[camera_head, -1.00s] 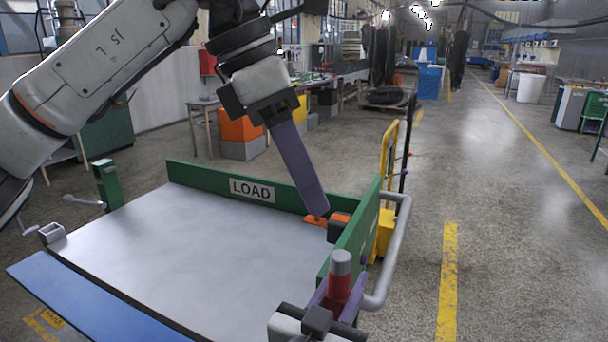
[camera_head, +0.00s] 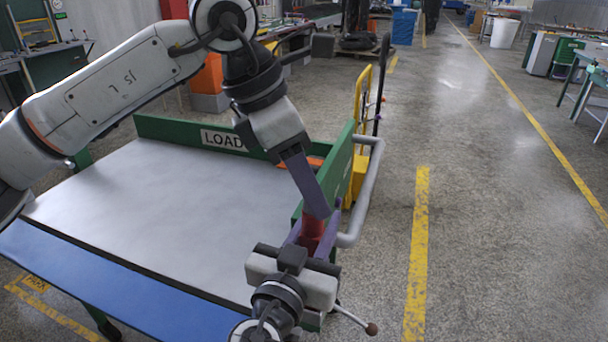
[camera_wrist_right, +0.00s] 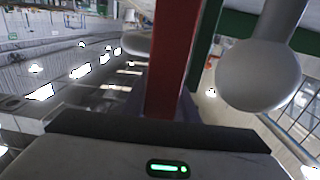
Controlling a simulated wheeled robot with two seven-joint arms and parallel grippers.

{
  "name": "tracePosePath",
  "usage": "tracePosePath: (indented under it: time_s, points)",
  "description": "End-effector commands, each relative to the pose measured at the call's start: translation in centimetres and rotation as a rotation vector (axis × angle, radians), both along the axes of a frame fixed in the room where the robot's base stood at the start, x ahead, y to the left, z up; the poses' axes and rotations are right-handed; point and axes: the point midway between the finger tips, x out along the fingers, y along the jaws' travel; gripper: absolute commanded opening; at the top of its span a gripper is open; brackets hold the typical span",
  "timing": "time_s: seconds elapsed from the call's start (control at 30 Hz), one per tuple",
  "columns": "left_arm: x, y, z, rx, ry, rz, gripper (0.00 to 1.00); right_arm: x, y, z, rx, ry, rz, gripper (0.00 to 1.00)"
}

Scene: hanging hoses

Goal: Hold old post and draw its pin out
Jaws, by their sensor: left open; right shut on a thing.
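The old post (camera_head: 312,230) is a short red upright at the near right corner of the cart. My right gripper (camera_head: 312,238) is shut on it, with purple fingers around its sides. In the right wrist view the red post (camera_wrist_right: 173,60) rises from between the jaws. My left gripper (camera_head: 320,208) comes down over the post's top, its purple fingers pointing down and right. Its fingers hide the grey top of the post. I cannot tell whether they touch it. I cannot make out the pin.
The cart has a grey bed (camera_head: 160,200), a green back board with a LOAD sign (camera_head: 223,139) and a green side board (camera_head: 340,170). A grey tube handle (camera_head: 368,190) runs outside that board, near the post. An orange thing lies partly hidden behind my left gripper. Open floor lies right.

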Motion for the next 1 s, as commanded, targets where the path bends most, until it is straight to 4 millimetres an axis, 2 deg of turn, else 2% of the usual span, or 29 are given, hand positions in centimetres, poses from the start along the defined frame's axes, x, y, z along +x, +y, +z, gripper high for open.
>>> tracePosePath:
  time_s: [0.17, 0.4, 0.43, 1.0]
  points:
    - [-0.01, -0.01, -0.01, 0.0, 0.0, 0.0, 0.43, 0.01, -0.03, -0.04, -0.001, 0.0, -0.001, 0.0]
    - [-0.02, 0.02, 0.02, 0.0, 0.0, 0.0, 0.02, 0.01, -0.04, -0.04, -0.001, 0.0, -0.001, 0.0]
    - [-0.01, 0.02, 0.02, 0.0, 0.0, 0.0, 0.0, 0.01, -0.04, -0.04, -0.001, 0.0, -0.001, 0.0]
    - [-0.01, 0.03, 0.56, 0.0, 0.0, 0.0, 0.0, 0.01, -0.04, -0.04, -0.001, 0.0, -0.001, 0.0]
